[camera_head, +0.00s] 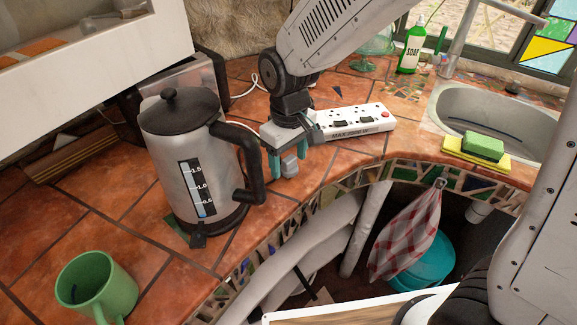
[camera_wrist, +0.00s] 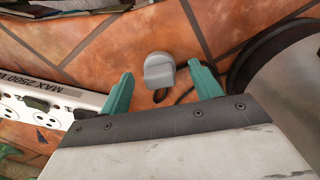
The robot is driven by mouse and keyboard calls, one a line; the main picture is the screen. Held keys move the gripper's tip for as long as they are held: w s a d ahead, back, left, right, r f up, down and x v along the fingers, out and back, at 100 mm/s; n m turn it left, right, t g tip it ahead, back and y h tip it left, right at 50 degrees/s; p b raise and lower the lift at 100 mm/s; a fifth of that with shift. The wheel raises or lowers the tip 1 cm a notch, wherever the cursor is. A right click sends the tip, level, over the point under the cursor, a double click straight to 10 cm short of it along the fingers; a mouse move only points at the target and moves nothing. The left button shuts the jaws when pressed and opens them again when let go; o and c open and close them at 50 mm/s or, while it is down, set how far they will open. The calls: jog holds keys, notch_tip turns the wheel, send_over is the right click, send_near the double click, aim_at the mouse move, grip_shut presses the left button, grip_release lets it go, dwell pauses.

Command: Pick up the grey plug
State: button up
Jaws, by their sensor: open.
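The grey plug (camera_wrist: 159,69) lies on the terracotta tiles in the wrist view, with a dark cord end beside it. My gripper (camera_wrist: 163,82) is open, with its two teal fingers on either side of the plug and gaps showing between them and it. In the head view my gripper (camera_head: 287,158) points down beside the kettle, and the plug (camera_head: 290,166) shows between and just past the fingers. I cannot tell the exact height of the fingertips over the plug.
A steel kettle (camera_head: 185,160) with a black handle stands close left of my gripper. A white power strip (camera_head: 350,121) lies close right. A green mug (camera_head: 97,285) stands at front left. The counter's mosaic edge (camera_head: 335,185) is near. The sink (camera_head: 490,110) is at right.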

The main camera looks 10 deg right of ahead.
jog(key=shift+f, duration=0.45)
jog(key=shift+c, duration=0.3)
jog(key=c, duration=1)
jog(key=shift+o, duration=0.2)
jog(key=shift+r, duration=0.1)
